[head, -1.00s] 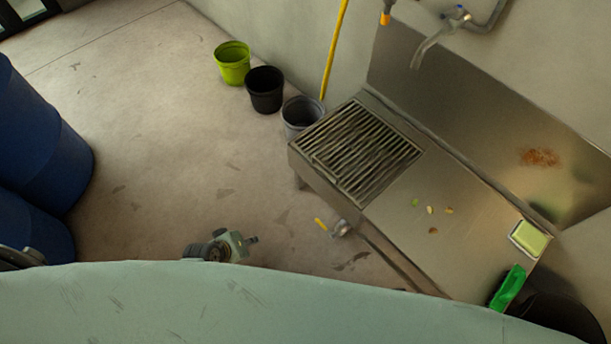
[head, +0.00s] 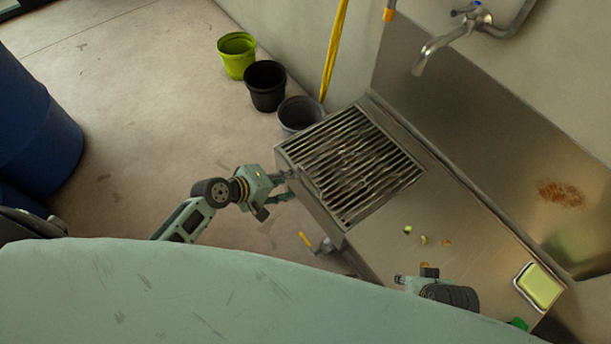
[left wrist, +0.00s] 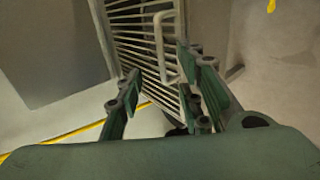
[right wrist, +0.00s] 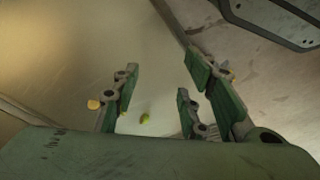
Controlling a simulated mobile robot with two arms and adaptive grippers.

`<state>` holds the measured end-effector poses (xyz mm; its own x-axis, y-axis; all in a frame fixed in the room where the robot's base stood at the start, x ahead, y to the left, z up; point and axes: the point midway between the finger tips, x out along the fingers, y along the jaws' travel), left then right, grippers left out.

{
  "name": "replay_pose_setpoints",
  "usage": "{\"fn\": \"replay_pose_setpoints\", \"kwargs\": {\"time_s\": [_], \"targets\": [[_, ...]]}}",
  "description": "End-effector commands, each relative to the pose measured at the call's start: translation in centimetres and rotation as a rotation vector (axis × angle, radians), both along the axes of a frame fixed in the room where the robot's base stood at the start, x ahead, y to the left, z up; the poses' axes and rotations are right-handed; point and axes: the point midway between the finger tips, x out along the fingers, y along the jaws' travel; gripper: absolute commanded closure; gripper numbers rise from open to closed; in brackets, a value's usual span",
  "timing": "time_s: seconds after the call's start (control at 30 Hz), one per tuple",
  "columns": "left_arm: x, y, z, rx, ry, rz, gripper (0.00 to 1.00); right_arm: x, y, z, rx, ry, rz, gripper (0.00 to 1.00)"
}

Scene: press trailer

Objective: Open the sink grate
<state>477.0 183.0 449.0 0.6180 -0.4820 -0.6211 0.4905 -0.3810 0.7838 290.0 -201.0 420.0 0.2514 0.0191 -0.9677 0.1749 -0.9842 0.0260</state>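The sink grate (head: 362,160) is a panel of parallel metal bars lying flat over the basin at the left end of the steel sink (head: 440,215). It also shows in the left wrist view (left wrist: 135,42), with a pale bar handle (left wrist: 159,45) on it. My left gripper (head: 292,184) is at the sink's front left edge, beside the grate. In the left wrist view its fingers (left wrist: 160,95) are apart, with the handle ahead of them and nothing held. My right gripper (head: 398,280) is low by the counter's front edge. Its fingers (right wrist: 160,90) are open and empty.
Small food scraps (head: 422,239) and a sponge in a dish (head: 539,286) lie on the counter. A tap (head: 440,50) hangs above. Green (head: 237,55), black (head: 266,86) and grey (head: 300,115) buckets stand left of the sink. Blue barrels (head: 40,130) stand far left.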

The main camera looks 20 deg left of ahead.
Motion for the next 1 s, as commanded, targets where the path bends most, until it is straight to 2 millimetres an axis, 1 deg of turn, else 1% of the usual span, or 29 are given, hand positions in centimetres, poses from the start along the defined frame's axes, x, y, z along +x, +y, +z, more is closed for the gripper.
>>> {"fn": "replay_pose_setpoints", "kwargs": {"time_s": [0.17, 0.3, 0.57, 0.6, 0.83, 1.0], "targets": [[0.5, -0.4, -0.7, 0.0, 0.0, 0.0, 0.66, 0.2, -0.1, 1.7, 0.001, -0.012, -0.002, 0.6], [0.9, -0.8, -1.2, 0.0, 0.0, 0.0, 0.66, 0.2, -0.1, 3.4, 0.001, -0.022, -0.003, 0.6], [1.7, -1.4, -2.0, 0.0, 0.0, -0.001, 0.66, -0.3, -0.2, 6.5, 0.001, -0.038, -0.006, 0.6], [2.0, -1.7, -2.5, -0.001, 0.0, -0.001, 0.66, -0.4, -0.2, 6.7, 0.002, -0.042, -0.005, 0.6], [3.6, -2.8, -4.1, 0.001, -0.001, -0.001, 0.66, -1.4, -0.4, 9.3, 0.003, -0.06, -0.008, 0.6], [4.9, -3.9, -5.3, 0.0, 0.0, -0.001, 0.66, -0.6, -0.2, 8.6, 0.008, -0.088, -0.006, 0.6]]}}
